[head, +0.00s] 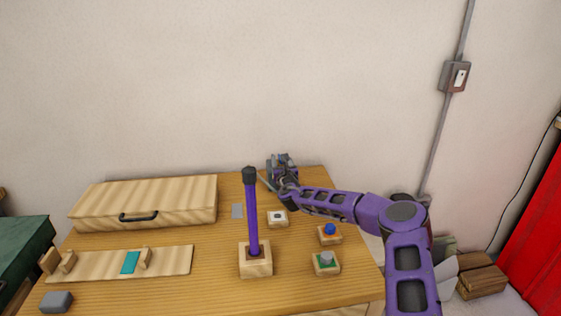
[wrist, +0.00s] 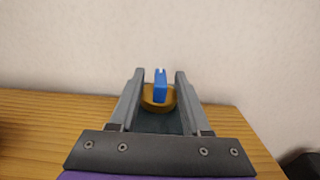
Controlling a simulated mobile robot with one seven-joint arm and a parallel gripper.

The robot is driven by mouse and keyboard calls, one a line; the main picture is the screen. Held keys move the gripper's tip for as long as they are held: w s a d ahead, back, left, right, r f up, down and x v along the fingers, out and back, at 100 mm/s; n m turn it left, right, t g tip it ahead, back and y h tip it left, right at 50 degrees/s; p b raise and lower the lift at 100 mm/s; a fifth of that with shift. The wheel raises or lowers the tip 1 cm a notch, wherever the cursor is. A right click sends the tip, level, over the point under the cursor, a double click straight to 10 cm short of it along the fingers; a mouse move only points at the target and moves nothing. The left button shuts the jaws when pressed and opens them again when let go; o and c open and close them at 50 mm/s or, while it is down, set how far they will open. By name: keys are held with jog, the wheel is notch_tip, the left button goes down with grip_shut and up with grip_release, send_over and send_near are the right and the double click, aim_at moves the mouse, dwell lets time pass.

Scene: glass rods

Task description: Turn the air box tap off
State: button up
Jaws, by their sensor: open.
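In the wrist view the tap is a narrow blue handle (wrist: 160,88) on a round brass base (wrist: 146,98). The handle's long side runs in line with my fingers. A dark grey-blue surface, apparently the air box (wrist: 160,124), shows below the brass base. My gripper (wrist: 160,76) is open, with one finger on each side of the handle and a visible gap on both sides. In the head view my gripper (head: 283,165) is at the back of the table by the wall, and it and my arm hide most of the box and the tap.
The wooden table (head: 215,288) holds a purple rod (head: 252,215) upright in a wooden block, just left of my arm. Wooden blocks with a blue knob (head: 330,229) and a grey knob (head: 326,258) sit in front of it. A wooden case (head: 150,200) lies left.

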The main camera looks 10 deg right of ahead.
jog(key=shift+w, duration=0.25)
grip_shut()
